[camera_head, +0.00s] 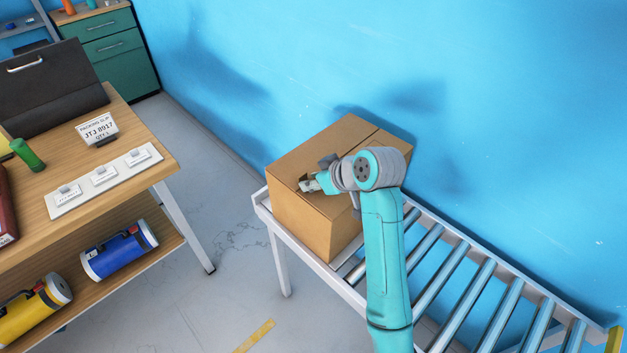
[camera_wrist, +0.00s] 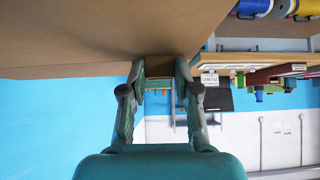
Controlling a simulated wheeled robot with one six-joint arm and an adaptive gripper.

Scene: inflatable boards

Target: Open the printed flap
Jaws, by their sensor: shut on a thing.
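A closed brown cardboard box (camera_head: 300,223) stands on the far end of the roller conveyor, against the blue wall. A seam runs across its top. My gripper (camera_head: 306,185) is at the near left edge of the box top. In the wrist view my gripper (camera_wrist: 159,84) has its two fingers on either side of a small brown piece of cardboard, the printed flap (camera_wrist: 158,67), and is shut on it. Most of the flap and any print on it are hidden. The box underside or side fills the top left of the wrist view.
The roller conveyor (camera_head: 472,297) runs to the lower right with bare rollers. A wooden table (camera_head: 140,170) at left holds a packing slip stand (camera_head: 97,129), a label plate and a dark case. Blue and yellow cylinders lie on its shelf. Open floor separates table and conveyor.

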